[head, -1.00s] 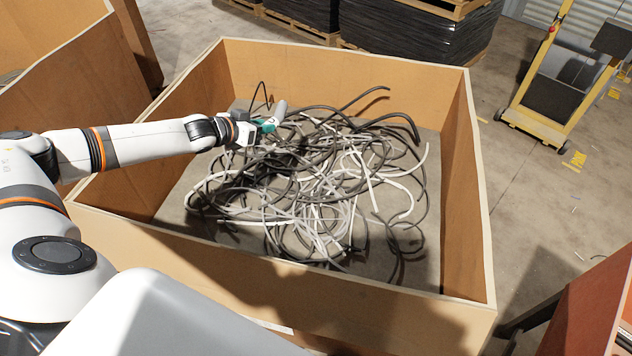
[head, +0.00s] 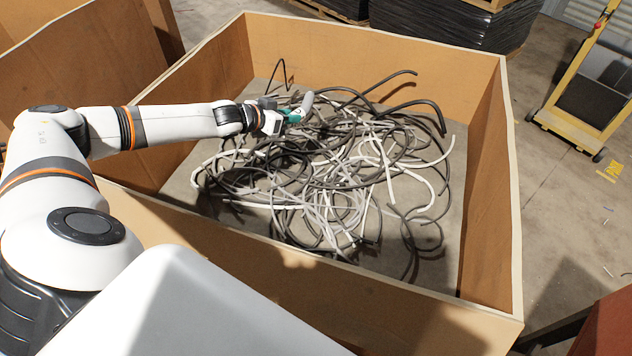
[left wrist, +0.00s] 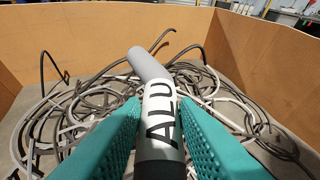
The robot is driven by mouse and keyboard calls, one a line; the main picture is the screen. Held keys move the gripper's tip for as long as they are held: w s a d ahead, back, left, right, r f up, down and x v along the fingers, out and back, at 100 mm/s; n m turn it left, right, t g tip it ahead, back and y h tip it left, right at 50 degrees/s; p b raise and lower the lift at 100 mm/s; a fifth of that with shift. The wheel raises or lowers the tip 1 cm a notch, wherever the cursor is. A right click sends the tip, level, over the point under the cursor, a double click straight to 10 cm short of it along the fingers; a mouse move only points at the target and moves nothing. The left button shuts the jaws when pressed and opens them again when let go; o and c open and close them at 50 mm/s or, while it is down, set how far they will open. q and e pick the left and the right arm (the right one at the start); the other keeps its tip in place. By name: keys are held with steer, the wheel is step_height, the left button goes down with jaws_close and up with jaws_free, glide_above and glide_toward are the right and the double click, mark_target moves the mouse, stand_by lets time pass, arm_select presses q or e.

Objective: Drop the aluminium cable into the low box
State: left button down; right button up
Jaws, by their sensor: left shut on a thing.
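My left gripper (head: 290,115) is inside the large box, over the upper left part of the cable pile. In the left wrist view its green fingers (left wrist: 160,135) are shut on a thick grey cable piece, the aluminium cable (left wrist: 158,105), with a white label reading "ALU". Its grey end points away from the gripper and shows in the head view (head: 308,101). The large box (head: 390,298) has tall brown walls and a pale rim. I cannot tell whether it is the low box. My right gripper is not in view.
A tangle of black, grey and white cables (head: 330,185) covers much of the box floor. Another brown box (head: 75,70) stands at the left. A yellow cart (head: 575,125) and black wrapped stacks (head: 450,25) stand beyond. A reddish-brown panel (head: 605,325) is at lower right.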

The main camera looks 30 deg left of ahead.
arm_select(q)
step_height(320, 180, down, 3)
steer(key=shift+f+b, duration=0.15)
steer(key=shift+b, duration=0.95)
step_height(320, 180, down, 10)
steer(key=b, duration=0.1)
steer(key=shift+r, duration=0.25)
steer(key=shift+f+b, duration=0.15)
steer(key=shift+b, duration=0.2)
steer(key=shift+f, duration=0.5)
steer(key=c, duration=1.1)
jaws_free()
steer(key=shift+r, duration=0.1)
